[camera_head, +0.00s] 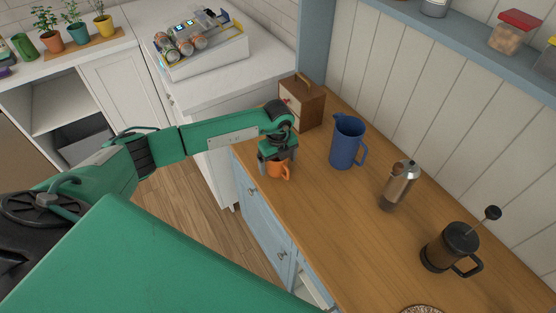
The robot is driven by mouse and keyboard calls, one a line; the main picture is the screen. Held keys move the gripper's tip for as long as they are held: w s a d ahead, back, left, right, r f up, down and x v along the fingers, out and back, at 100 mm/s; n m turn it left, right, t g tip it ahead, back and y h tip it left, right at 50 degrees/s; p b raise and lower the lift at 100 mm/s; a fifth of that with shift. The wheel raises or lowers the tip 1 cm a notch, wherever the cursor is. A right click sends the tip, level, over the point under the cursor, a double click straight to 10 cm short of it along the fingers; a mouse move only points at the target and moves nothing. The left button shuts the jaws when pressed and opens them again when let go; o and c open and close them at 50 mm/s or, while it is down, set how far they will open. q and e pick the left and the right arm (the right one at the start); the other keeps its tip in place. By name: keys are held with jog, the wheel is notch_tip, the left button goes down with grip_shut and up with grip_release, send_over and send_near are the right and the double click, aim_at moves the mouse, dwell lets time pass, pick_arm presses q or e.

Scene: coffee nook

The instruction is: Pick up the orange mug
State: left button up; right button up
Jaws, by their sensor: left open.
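The orange mug (275,171) stands on the wooden counter near its left front edge, with its handle towards the right. My left gripper (276,164) is right over the mug, pointing down, with its fingers around the mug's upper part. The jaws are open. The gripper hides the mug's rim, and I cannot tell whether the fingers touch it. My right gripper is not in view.
A blue pitcher (346,143) stands right of the mug, with a wooden box (302,103) behind. A metal-topped grinder (398,185) and a French press (452,247) stand further right. The wooden counter (320,215) is bare in front of them.

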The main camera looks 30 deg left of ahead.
pick_arm(q)
jog(key=shift+f, duration=0.9)
jog(key=shift+c, duration=0.4)
jog(key=c, duration=1.1)
jog(key=shift+r, duration=0.2)
jog(key=shift+c, duration=0.2)
